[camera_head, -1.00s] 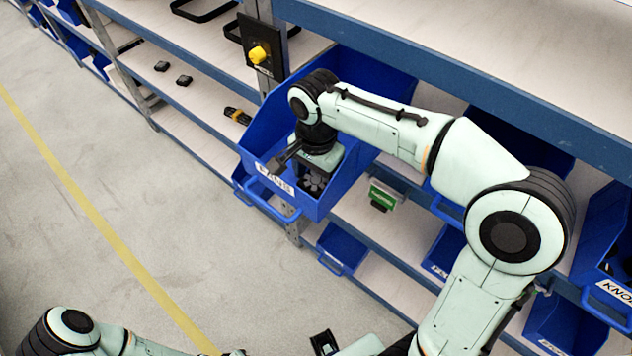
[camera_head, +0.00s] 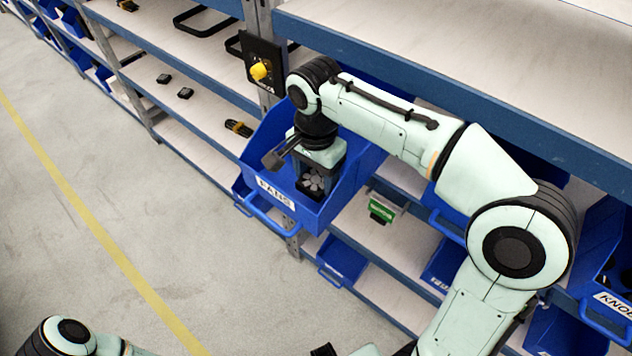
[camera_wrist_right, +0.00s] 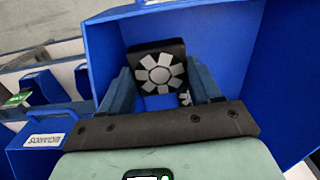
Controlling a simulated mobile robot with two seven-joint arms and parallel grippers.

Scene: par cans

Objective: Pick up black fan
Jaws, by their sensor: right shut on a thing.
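A black fan (camera_wrist_right: 161,68) with a light grey rotor sits between the two fingers of my right gripper (camera_wrist_right: 163,88) in the right wrist view. The gripper is shut on it. In the head view the fan (camera_head: 313,181) shows just under my right gripper (camera_head: 318,170), inside the blue bin labelled FANS (camera_head: 274,192). Part of another grey rotor (camera_wrist_right: 185,98) shows below the held fan in the right wrist view. My left arm is at the lower left of the head view; its gripper is not clearly seen.
The bin stands on a shelf rack with blue edges (camera_head: 440,92). A black panel with a yellow knob (camera_head: 261,70) is fixed to the post left of the bin. A green item (camera_head: 381,208) lies on the shelf to the right. The grey floor at left is clear.

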